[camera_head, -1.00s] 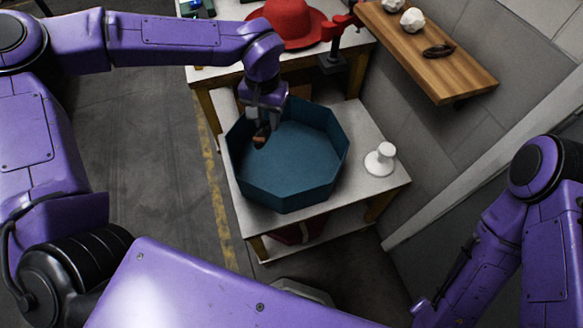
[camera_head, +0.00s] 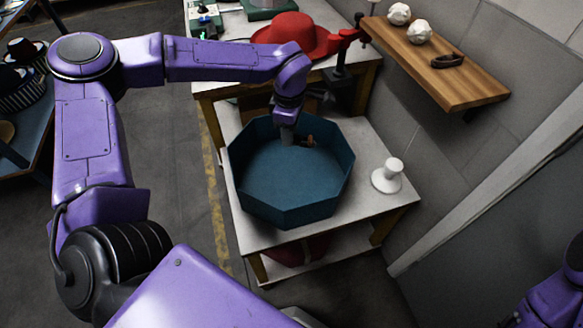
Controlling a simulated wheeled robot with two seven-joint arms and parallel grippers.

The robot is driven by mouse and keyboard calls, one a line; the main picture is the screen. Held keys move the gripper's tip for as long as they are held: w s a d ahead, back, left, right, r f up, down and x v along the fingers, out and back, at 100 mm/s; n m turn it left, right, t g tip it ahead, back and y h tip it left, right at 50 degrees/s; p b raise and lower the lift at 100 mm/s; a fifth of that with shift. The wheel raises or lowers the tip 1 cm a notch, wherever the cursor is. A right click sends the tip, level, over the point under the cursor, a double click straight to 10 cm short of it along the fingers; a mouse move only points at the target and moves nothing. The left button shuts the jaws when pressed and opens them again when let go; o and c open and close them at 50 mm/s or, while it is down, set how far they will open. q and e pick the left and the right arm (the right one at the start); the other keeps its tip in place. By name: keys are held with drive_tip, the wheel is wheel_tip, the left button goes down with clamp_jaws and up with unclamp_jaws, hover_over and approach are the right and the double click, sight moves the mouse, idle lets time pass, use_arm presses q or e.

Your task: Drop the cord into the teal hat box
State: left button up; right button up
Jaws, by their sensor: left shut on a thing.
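The teal hat box (camera_head: 290,185) is an open eight-sided box on a white-topped stand. My left gripper (camera_head: 297,139) points down into the far part of the box, below its far rim. It is shut on a small brown-orange thing, probably the cord (camera_head: 309,141), which shows at the right of the fingers. The fingers partly hide it, and its full shape is too small to tell. I cannot tell whether it touches the box wall or floor. My right gripper is out of view.
A white spool-like stand (camera_head: 388,176) is right of the box. A red hat (camera_head: 292,36) and a dark clamp-like post (camera_head: 341,80) are behind it. A wooden shelf (camera_head: 440,75) on the wall holds two white faceted balls and a dark coil (camera_head: 448,61).

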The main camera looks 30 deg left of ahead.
use_arm(q)
drive_tip(key=a+f+n+b, duration=0.4)
drive_tip(key=f+n+b, duration=0.3)
drive_tip(key=f+n, duration=0.2)
drive_tip(key=shift+s+a+n, duration=0.15)
drive_tip(key=shift+n, duration=0.65)
drive_tip(key=o, duration=1.1)
drive_tip(key=shift+f, duration=0.1)
wheel_tip(320, 180, up, 11)
drive_tip(key=shift+f, duration=0.2)
